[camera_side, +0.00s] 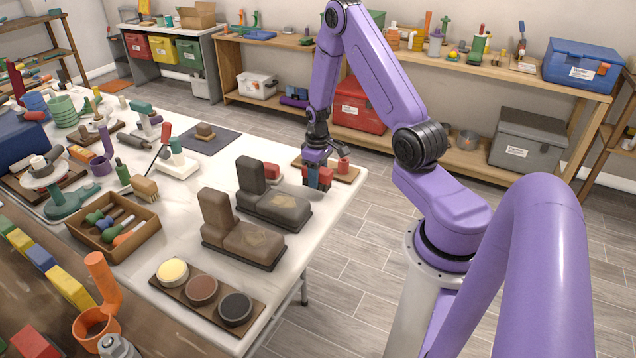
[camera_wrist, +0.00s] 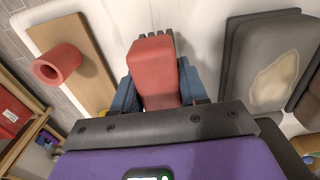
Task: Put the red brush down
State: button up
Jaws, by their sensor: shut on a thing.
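The red brush (camera_wrist: 155,72) is between the two blue fingers of my gripper (camera_wrist: 158,88) in the wrist view. Its red back faces the camera, and a dark bristle edge shows at its far end. In the side view my gripper (camera_side: 318,180) is low over the right edge of the white table (camera_side: 205,262), just right of the dark boot shapes. The red brush (camera_side: 326,174) is partly hidden by the fingers there. I cannot tell whether its underside touches the table.
A wooden board (camera_wrist: 75,48) with a hollow red cylinder (camera_wrist: 58,64) lies close on the left in the wrist view. Two dark boot shapes (camera_side: 242,238) (camera_side: 272,204) stand beside my gripper. A tray of three round tins (camera_side: 202,291) lies at the table's front.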

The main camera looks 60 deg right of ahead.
jog(key=shift+f, duration=1.35)
jog(key=shift+s, duration=0.1)
jog(key=o, duration=1)
jog(key=shift+f, duration=0.15)
